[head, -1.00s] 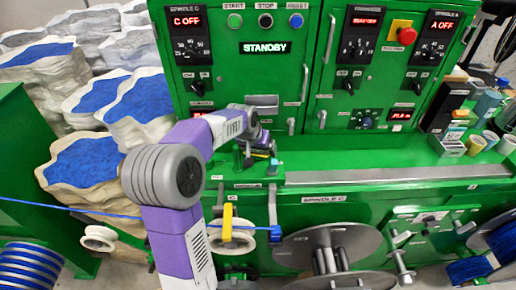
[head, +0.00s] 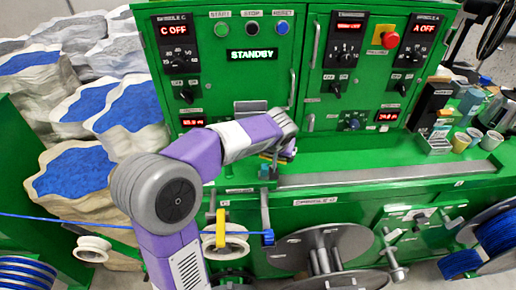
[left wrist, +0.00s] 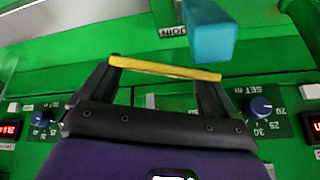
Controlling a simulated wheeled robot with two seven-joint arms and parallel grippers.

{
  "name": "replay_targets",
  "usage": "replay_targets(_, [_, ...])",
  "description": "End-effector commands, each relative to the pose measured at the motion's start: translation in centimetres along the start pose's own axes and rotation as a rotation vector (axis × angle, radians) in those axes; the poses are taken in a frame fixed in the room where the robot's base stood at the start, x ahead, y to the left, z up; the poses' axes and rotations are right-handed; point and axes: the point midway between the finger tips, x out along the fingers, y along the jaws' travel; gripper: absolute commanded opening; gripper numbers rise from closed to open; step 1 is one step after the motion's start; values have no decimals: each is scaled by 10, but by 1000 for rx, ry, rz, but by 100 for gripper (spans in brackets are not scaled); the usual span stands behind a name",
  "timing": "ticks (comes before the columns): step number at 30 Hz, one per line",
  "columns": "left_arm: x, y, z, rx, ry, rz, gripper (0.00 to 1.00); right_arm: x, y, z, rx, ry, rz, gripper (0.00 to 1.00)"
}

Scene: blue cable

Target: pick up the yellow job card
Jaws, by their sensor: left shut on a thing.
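The yellow job card (left wrist: 165,68) shows edge-on as a thin yellow strip in the left wrist view. My left gripper (left wrist: 164,70) is shut on it, with the strip spanning from one black fingertip to the other. In the head view my left gripper (head: 282,156) is over the green machine ledge below the control panels, partly hidden by its own wrist. The card is hard to make out there. My right gripper is not in view.
A teal block (left wrist: 208,35) is close beyond the card in the left wrist view. Green control panels (head: 250,85) rise behind the arm. Cups (head: 491,140) and small boxes (head: 438,142) stand at the ledge's right end. The middle ledge (head: 370,165) is clear.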

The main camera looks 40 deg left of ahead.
Motion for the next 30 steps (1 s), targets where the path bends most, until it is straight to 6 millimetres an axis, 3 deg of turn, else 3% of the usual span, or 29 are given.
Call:
replay_targets(1, [-3,16,4,8,0,2,57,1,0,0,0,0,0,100])
replay_targets(10, [-23,97,21,8,0,1,57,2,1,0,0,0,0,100])
replay_targets(22, [-48,134,21,-139,-93,273,57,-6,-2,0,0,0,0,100])
replay_targets(30, [-57,130,15,-83,-139,341,57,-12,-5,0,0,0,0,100])
